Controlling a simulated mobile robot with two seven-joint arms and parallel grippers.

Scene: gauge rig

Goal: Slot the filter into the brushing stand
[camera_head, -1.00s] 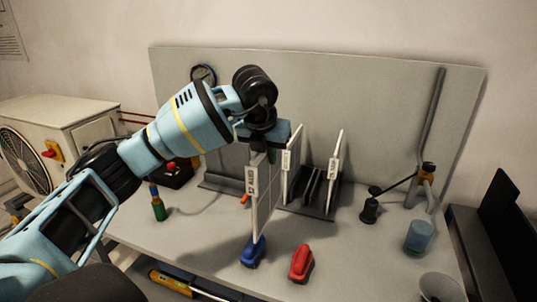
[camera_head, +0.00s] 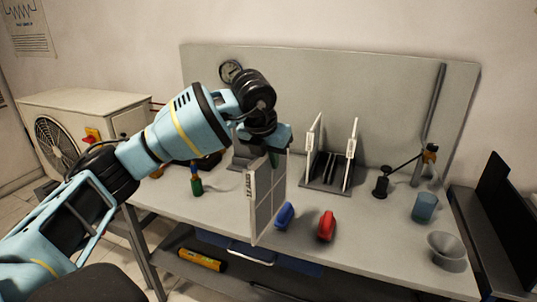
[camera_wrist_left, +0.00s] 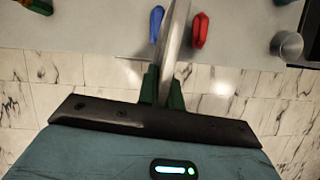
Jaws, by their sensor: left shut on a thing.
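The filter (camera_head: 266,198), a flat white-framed grey panel, hangs upright from my left gripper (camera_head: 274,156). The gripper is shut on its top edge. In the left wrist view the filter (camera_wrist_left: 174,45) shows edge-on between the green fingertips (camera_wrist_left: 163,88), with tiled floor below them and the table beyond. The brushing stand (camera_head: 318,187) is on the table to the right of the filter and farther back, apart from it. It has dark upright slats between two white labelled side plates. My right gripper is not in view.
A blue item (camera_head: 284,215) and a red item (camera_head: 326,226) lie on the table near the filter. A blue cup (camera_head: 425,207), a grey funnel (camera_head: 446,250) and a black jointed holder (camera_head: 382,183) stand at the right. A green bottle (camera_head: 196,185) is at the left.

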